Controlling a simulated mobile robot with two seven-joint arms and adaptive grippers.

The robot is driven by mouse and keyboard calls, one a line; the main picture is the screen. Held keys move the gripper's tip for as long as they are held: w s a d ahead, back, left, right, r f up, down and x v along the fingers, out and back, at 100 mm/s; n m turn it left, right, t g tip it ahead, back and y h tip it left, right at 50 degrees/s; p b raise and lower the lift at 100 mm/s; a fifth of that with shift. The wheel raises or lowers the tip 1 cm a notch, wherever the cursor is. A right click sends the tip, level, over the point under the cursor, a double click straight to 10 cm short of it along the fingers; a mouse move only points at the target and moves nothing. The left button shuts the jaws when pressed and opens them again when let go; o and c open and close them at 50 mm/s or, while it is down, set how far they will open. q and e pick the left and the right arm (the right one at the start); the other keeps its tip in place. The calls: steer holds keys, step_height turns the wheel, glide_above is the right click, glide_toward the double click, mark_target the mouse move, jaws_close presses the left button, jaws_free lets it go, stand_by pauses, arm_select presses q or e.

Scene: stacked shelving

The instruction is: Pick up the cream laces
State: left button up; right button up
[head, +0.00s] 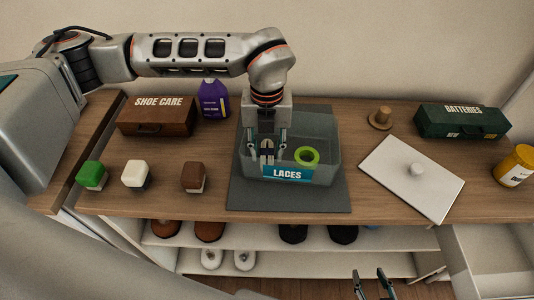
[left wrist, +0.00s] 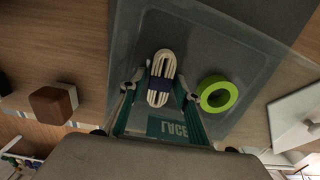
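The cream laces (left wrist: 162,72) are a folded bundle with a dark blue band, lying inside the clear bin (head: 325,160) labelled LACES. In the head view the laces (head: 267,155) show only in part, below my left gripper. My left gripper (head: 267,148) points down into the bin with its fingers spread on either side of the bundle. In the left wrist view a gap shows between the bundle and each finger of the gripper (left wrist: 158,92). My right gripper (head: 370,282) is open and empty at the bottom edge, in front of the shelving.
A green ring (head: 307,156) lies in the bin, right of the laces. The bin stands on a grey mat (head: 290,200). A white lid (head: 400,185) with a knob lies to the right. A SHOE CARE box (head: 157,121) and purple bottle (head: 213,100) stand behind left.

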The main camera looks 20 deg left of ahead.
arm_select(q)
steer(key=c, duration=0.7)
steer(key=shift+r, duration=0.15)
